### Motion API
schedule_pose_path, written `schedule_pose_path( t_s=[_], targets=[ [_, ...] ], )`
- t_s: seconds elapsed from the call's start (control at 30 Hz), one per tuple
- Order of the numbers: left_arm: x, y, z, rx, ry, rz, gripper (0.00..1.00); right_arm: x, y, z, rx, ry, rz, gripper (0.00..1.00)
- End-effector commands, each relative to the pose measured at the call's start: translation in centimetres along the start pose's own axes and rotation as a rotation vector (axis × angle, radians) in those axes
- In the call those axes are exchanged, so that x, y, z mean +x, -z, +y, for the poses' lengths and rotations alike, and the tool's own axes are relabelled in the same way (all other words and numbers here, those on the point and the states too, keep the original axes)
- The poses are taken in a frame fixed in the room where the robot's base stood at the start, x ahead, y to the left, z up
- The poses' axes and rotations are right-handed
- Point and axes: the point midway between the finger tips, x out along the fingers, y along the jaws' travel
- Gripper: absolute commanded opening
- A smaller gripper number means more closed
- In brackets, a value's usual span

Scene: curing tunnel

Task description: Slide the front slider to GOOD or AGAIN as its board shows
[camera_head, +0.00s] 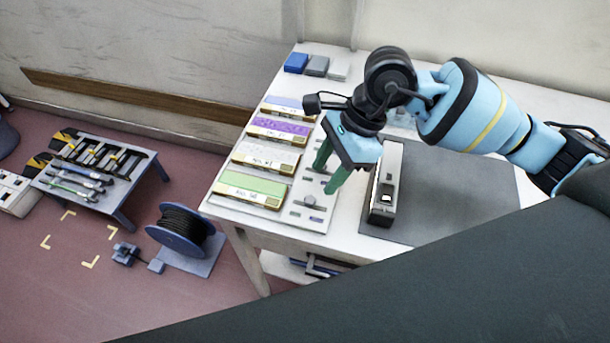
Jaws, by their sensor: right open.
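Boards lie in a column along the left side of the white table (345,228). The front one is a plain green board (252,184) with a label strip. Behind it are a pale grey board (266,157), a purple speckled board (280,127) and a bluish one (290,103). A light slider panel (318,217) runs to their right; the front slider's grey knob (311,200) sits near its middle, and its lettering is too small to read. My right gripper (324,180) is open, its green fingers pointing down, just behind this knob and apparently empty. My left gripper is out of view.
A grey and black upright device (385,185) stands on a dark mat (450,190) right of the gripper. Blue, grey and white blocks (317,66) lie at the back. A cable reel (183,232) and a low tool table (92,190) stand on the floor at left.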

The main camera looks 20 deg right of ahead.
Motion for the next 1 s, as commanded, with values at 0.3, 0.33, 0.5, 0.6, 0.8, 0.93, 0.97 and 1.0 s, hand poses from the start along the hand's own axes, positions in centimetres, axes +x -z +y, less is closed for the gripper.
schedule_pose_path(
  t_s=[0.3,0.33,0.5,0.6,0.8,0.93,0.97,1.0],
  targets=[
    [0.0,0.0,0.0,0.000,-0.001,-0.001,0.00,-0.3,0.7,-0.4,-0.012,0.019,0.044,0.43],
    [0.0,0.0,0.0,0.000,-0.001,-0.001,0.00,-0.1,0.7,-0.4,-0.012,0.018,0.043,0.43],
    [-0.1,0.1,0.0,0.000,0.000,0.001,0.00,2.0,0.8,-0.4,-0.011,0.016,0.042,0.43],
    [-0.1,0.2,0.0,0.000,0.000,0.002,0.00,3.6,0.8,-0.5,-0.011,0.016,0.040,0.43],
    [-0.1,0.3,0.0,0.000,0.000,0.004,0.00,6.1,0.9,-0.5,-0.011,0.017,0.040,0.43],
    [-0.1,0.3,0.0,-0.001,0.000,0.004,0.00,7.0,0.9,-0.6,-0.012,0.019,0.041,0.43],
    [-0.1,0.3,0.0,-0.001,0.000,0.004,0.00,7.1,1.0,-0.6,-0.012,0.020,0.041,0.43],
    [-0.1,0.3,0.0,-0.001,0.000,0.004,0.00,7.2,1.0,-0.6,-0.012,0.020,0.041,0.43]
  ],
)
